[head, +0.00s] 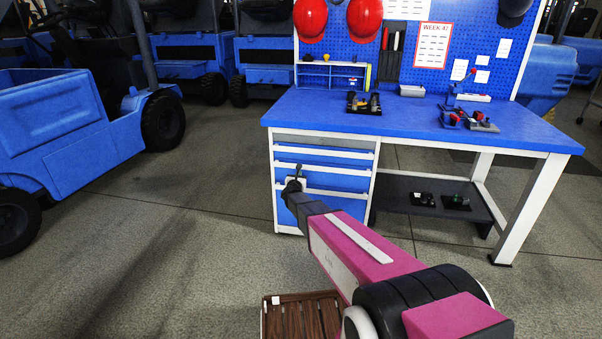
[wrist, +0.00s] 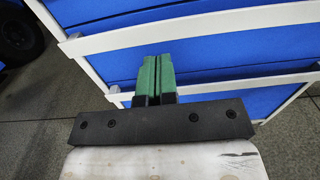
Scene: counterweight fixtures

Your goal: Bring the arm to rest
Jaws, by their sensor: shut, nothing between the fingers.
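My gripper (wrist: 155,75) shows in the wrist view with its two green-tipped fingers together and nothing between them. It points at the blue drawer fronts of the workbench. In the head view my pink arm reaches forward from the lower right, and its gripper end (head: 297,178) is in front of the drawer cabinet (head: 325,160), below the benchtop. The fingers are small and hard to make out there. I cannot tell whether they touch the drawers.
The blue benchtop (head: 310,110) holds a black fixture (head: 364,104) and red-and-blue fixtures (head: 470,120). Black fixtures (head: 440,200) lie on the lower shelf. A brown slatted crate (head: 303,297) is near my base. Blue vehicles (head: 75,130) stand left; the floor between is clear.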

